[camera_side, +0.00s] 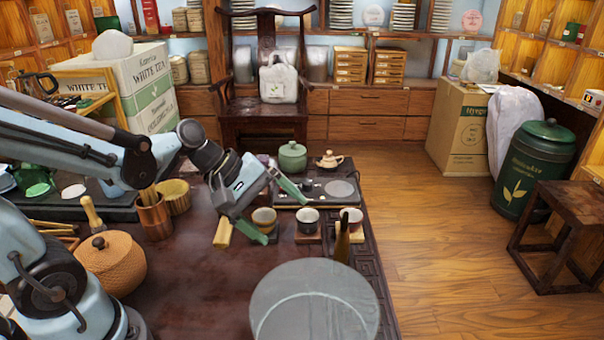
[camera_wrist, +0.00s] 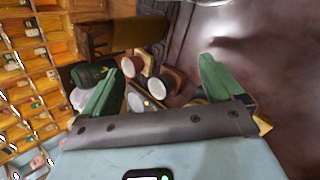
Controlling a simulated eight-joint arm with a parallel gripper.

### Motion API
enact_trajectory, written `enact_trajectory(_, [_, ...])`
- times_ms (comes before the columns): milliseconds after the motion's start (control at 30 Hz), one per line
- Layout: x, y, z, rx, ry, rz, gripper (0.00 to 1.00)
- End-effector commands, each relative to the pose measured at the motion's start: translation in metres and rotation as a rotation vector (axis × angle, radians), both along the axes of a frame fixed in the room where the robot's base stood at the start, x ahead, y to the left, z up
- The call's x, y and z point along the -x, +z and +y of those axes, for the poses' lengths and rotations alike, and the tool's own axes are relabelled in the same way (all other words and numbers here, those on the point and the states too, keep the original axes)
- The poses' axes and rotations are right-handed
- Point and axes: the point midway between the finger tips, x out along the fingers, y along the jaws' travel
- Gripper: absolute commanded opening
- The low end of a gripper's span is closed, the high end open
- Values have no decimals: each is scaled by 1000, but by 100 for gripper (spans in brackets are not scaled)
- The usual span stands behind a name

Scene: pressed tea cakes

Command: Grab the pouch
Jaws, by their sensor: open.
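I cannot make out for certain which thing is the pouch. A small purple shape (camera_side: 263,159), partly hidden behind my gripper, lies near the green lidded jar in the side view. A white bag with a small leaf mark (camera_side: 278,84) sits on the chair at the back. My gripper (camera_side: 284,220) is open above the dark tea table, its green fingers spread near the small cups. In the wrist view, nothing is held between the fingers (camera_wrist: 160,68); small cups (camera_wrist: 132,66) show beyond them.
Several small cups (camera_side: 307,221) on coasters stand near the table's right edge. A green jar (camera_side: 292,157) and teapot (camera_side: 329,160) stand behind. A woven lidded jar (camera_side: 110,264) is left; a round translucent object (camera_side: 315,303) is in front. The middle of the table is clear.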

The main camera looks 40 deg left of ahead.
Motion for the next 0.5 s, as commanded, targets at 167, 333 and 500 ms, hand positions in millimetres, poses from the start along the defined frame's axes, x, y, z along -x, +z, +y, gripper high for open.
enact_trajectory(167, [-20,-1,-7,442,275,202,94])
enact_trajectory(333, [-30,3,-9,767,431,381,94])
enact_trajectory(500, [-33,7,-9,924,492,480,94])
